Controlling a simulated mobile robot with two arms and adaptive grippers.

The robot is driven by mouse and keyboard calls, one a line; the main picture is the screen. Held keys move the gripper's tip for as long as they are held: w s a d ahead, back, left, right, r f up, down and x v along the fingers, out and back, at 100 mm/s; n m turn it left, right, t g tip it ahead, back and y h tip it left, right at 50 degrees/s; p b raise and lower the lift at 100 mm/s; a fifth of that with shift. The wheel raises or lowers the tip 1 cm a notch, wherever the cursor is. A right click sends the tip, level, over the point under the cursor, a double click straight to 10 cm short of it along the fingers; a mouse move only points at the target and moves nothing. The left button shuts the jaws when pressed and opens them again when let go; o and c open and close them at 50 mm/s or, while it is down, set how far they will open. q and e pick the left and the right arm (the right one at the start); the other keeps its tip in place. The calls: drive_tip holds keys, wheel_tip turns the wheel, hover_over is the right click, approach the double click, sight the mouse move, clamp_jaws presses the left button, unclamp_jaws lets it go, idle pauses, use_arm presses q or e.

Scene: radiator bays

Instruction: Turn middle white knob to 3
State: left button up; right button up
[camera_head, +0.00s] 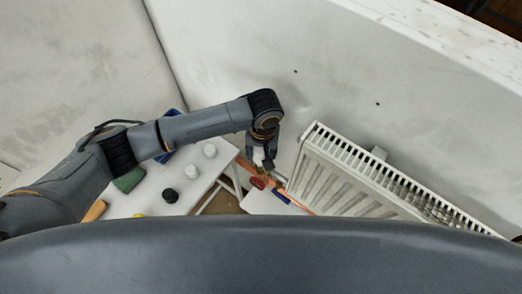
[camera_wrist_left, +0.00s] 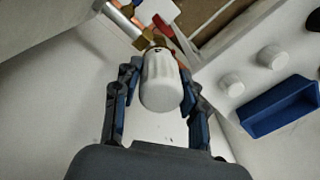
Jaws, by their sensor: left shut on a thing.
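A ribbed white knob (camera_wrist_left: 160,80) sits at the end of a brass valve fitting (camera_wrist_left: 150,40) in the left wrist view. My left gripper (camera_wrist_left: 158,98) has one finger on each side of it and is shut on it. In the head view my left gripper (camera_head: 262,162) is at the left end of the white radiator (camera_head: 340,172), with a bit of the white knob (camera_head: 258,154) showing between its fingers. The number to which the knob is set cannot be read. My right gripper is not in view.
A white table (camera_head: 150,190) at the left holds two white knobs (camera_head: 209,150), a black knob (camera_head: 170,195), a green object (camera_head: 128,179) and a blue tray (camera_wrist_left: 280,107). Red (camera_head: 257,183) and blue (camera_head: 281,196) handles lie below the gripper. The wall is close behind.

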use_arm(q)
drive_tip(key=m+p, duration=0.3)
drive_tip(key=m, duration=0.1)
drive_tip(key=shift+r, duration=0.15)
drive_tip(key=m+p, duration=0.2)
drive_tip(key=m, duration=0.2)
drive_tip(key=shift+m, duration=0.3)
drive_tip(key=shift+m+p, duration=0.3)
drive_tip(key=shift+m, duration=0.7)
drive_tip(key=m, duration=0.2)
drive_tip(key=shift+a+m, duration=0.1)
drive_tip(key=shift+m, duration=0.2)
drive_tip(key=m, duration=0.6)
drive_tip(key=shift+h, duration=0.3)
drive_tip(key=shift+m, duration=0.3)
drive_tip(key=o, duration=1.1)
drive_tip(key=shift+o, duration=0.2)
